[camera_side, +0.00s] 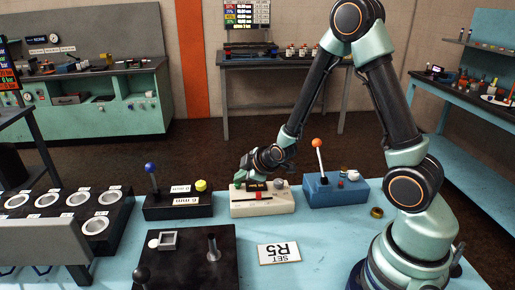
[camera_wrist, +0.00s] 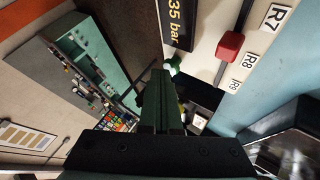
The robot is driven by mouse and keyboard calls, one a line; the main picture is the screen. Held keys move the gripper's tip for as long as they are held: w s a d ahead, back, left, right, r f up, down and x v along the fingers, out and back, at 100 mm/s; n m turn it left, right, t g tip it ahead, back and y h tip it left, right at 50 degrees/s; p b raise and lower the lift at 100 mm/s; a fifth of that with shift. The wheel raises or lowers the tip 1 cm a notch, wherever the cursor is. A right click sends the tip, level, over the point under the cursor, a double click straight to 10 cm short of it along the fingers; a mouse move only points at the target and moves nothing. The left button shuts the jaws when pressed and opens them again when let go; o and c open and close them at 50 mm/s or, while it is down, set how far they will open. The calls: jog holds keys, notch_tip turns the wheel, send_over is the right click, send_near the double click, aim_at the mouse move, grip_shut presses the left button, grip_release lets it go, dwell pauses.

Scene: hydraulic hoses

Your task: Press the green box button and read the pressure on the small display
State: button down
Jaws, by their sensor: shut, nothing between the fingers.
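The cream box (camera_side: 262,204) stands on the light blue table, with a dark small display (camera_side: 257,186) on top and a red slider knob (camera_side: 265,196). In the wrist view the display (camera_wrist: 176,22) shows "35 bar"; the top edge cuts it off, so leading digits may be hidden. The red knob (camera_wrist: 230,45) sits near labels R7, R8 and R9. The green button (camera_wrist: 174,66) is at the tips of my gripper (camera_wrist: 163,72), partly covered; I cannot tell whether it is pressed down. My gripper (camera_side: 241,178) is shut and empty, at the box's left end.
A black box with a blue-knobbed lever (camera_side: 151,168) stands left, a blue box with an orange-knobbed lever (camera_side: 317,144) right. A black plate with a post (camera_side: 213,244) and an upside-down "SET R5" card (camera_side: 279,253) lie in front. Table between card and cream box is clear.

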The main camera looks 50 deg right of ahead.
aim_at(241, 190)
jog(key=shift+r, duration=0.6)
jog(key=shift+r, duration=0.1)
notch_tip(241, 190, up, 5)
jog(key=shift+f, duration=0.1)
dwell(0.8)
jog(key=s+a+r+m+g, duration=0.1)
jog(key=s+a+r+m, duration=0.2)
jog(key=s+r, duration=0.3)
jog(key=s+a+r+m+g+y, duration=0.1)
jog(key=s+r+m, duration=0.4)
jog(key=s, duration=0.6)
jog(key=shift+a+r+g, duration=0.8)
jog(key=shift+a+r, duration=0.1)
jog(key=shift+a, duration=0.3)
